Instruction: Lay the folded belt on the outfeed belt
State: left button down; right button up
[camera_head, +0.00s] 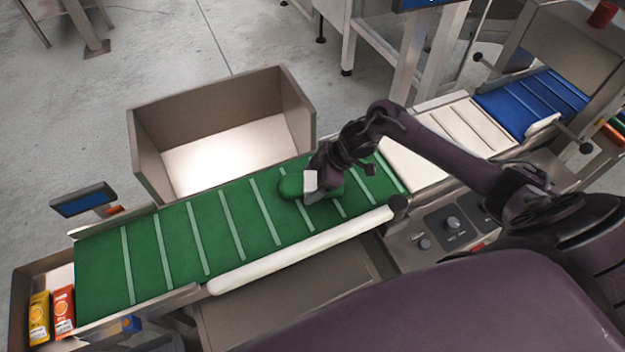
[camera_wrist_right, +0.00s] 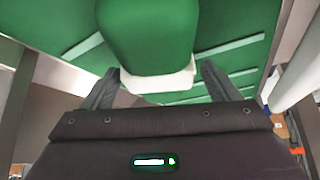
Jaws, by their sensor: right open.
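The folded belt (camera_head: 291,187) is a green roll with a white band, lying on the green outfeed belt (camera_head: 183,242) toward its right part. My right gripper (camera_head: 312,197) is over the folded belt at its white band. In the right wrist view the folded belt (camera_wrist_right: 150,40) is straight ahead, its white band near the fingers. My right gripper (camera_wrist_right: 160,85) is open, with one finger to each side of the band. The underside of the folded belt is hidden. My left gripper is in neither view.
An open metal bin (camera_head: 222,110) stands behind the green belt. A white rail (camera_head: 300,250) runs along its front edge. Orange and yellow packs (camera_head: 63,311) lie in a tray at the left end. White and blue belts (camera_head: 530,104) continue to the right.

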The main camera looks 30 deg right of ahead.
jog(key=v, duration=1.2)
jog(key=shift+b, duration=0.4)
jog(key=shift+r, duration=0.1)
